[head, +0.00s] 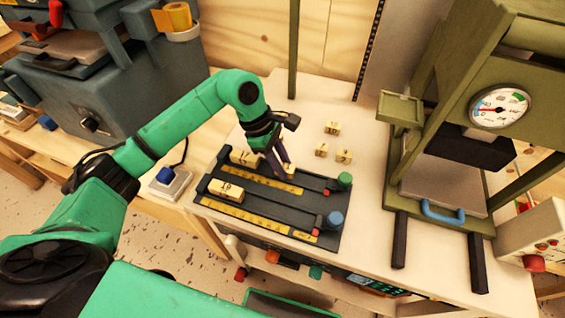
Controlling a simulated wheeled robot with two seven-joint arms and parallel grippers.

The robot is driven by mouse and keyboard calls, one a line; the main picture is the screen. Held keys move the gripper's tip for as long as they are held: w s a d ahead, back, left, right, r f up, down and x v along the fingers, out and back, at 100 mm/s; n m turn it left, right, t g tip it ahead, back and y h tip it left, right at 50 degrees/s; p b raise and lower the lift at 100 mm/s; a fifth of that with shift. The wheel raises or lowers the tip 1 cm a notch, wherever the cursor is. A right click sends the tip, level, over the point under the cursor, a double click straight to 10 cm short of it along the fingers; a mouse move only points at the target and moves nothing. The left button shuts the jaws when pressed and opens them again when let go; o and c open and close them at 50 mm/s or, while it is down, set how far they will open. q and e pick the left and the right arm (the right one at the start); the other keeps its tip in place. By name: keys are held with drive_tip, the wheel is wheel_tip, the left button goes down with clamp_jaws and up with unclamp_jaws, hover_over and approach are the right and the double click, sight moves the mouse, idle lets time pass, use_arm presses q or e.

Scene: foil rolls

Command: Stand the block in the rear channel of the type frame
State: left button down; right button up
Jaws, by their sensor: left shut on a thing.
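The dark type frame (270,217) lies on the pale table, with a front and a rear channel, each beside a yellow scale strip. My left gripper (284,168) is over the rear channel, right of its middle, pointing down. It is shut on a small pale block (290,171), mostly hidden by the fingers. I cannot tell whether the block touches the channel floor. A pale block (242,157) stands at the left end of the rear channel, and a marked block (226,191) at the left end of the front channel. My right gripper is out of view.
Three loose blocks, at the back (332,128), left (321,150) and right (344,156), sit behind the frame. A green knob (344,181) and a blue knob (335,219) rise at its right end. A green press (440,190) with a gauge stands at right.

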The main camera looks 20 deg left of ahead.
use_arm(q)
drive_tip(key=c, duration=0.6)
unclamp_jaws()
drive_tip(key=shift+r+p, duration=0.25)
drive_tip(key=shift+p, duration=0.15)
drive_tip(key=b+v, duration=0.2)
drive_tip(key=v, duration=0.9)
drive_tip(key=shift+a+r, duration=0.15)
drive_tip(key=shift+r, duration=0.25)
